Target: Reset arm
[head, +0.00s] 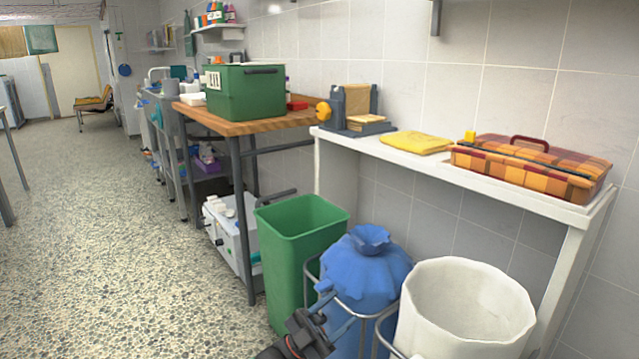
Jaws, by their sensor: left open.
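My left gripper (331,314) shows at the bottom of the head view, black and grey. It is open, with its fingers pointing up and right. It is in front of the blue bag (368,270) in its metal stand; I cannot tell whether it touches the bag. Nothing shows between its fingers. My right gripper is not in view.
A green bin (292,255) stands left of the blue bag and a white bag (465,305) right of it. Above them a white shelf (400,160) holds a yellow towel (417,142) and a plaid case (530,165). A wooden table (255,126) stands behind. Speckled floor (110,230) is free at left.

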